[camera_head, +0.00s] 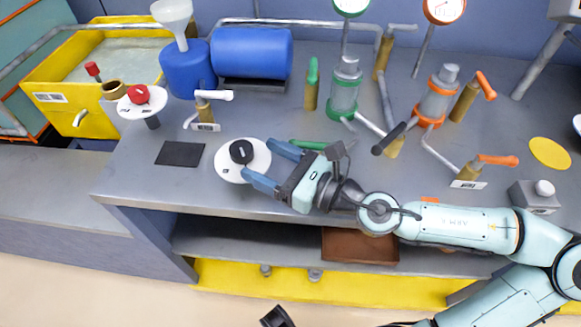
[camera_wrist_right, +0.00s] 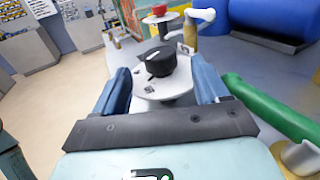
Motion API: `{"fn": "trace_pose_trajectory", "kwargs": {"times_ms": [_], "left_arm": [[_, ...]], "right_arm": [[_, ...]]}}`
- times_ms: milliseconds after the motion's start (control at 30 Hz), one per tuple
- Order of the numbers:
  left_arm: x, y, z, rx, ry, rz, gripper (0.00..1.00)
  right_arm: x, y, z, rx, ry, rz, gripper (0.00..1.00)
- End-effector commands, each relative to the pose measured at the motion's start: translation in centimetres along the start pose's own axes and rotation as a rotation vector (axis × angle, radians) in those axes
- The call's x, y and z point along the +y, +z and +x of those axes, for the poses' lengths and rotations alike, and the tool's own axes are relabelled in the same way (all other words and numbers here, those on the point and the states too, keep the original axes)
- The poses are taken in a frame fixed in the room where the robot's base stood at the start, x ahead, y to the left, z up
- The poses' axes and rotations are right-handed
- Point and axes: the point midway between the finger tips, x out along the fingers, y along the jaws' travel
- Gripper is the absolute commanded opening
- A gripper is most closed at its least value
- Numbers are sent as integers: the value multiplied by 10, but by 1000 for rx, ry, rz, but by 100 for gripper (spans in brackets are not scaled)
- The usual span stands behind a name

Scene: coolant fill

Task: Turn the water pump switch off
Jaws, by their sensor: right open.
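A black rotary knob (camera_head: 241,152) with a white pointer mark sits on a round white plate (camera_head: 228,168) at the table's front. My right gripper (camera_head: 258,160) is open, with its blue fingers reaching toward the knob from the right. In the right wrist view the knob (camera_wrist_right: 161,61) lies between the two open fingers (camera_wrist_right: 161,78), with a visible gap on each side. A similar red knob (camera_head: 138,94) stands on another white plate further back left. I cannot read which knob is labelled for the water pump.
A green-handled valve (camera_head: 308,145) lies just behind my right gripper. A white-handled valve (camera_head: 205,108), blue tank (camera_head: 252,54) and yellow basin (camera_head: 60,107) stand further back. A flat dark pad (camera_head: 180,154) lies left of the black knob. The table's front edge is close by.

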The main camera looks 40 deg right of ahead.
Motion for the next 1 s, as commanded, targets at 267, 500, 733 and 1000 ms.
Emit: {"fn": "trace_pose_trajectory", "kwargs": {"times_ms": [267,500,733,1000], "left_arm": [[-8,10,9,-39,-16,-12,45],[-17,21,13,-79,-33,-25,45],[-17,21,13,-80,-34,-25,45],[-9,-32,-6,105,-24,-9,45]], "right_arm": [[-2,-3,-44,1,-4,1,74],[0,-1,-54,2,1,0,74],[0,0,-54,2,2,0,74],[30,-12,-30,131,51,60,73]]}}
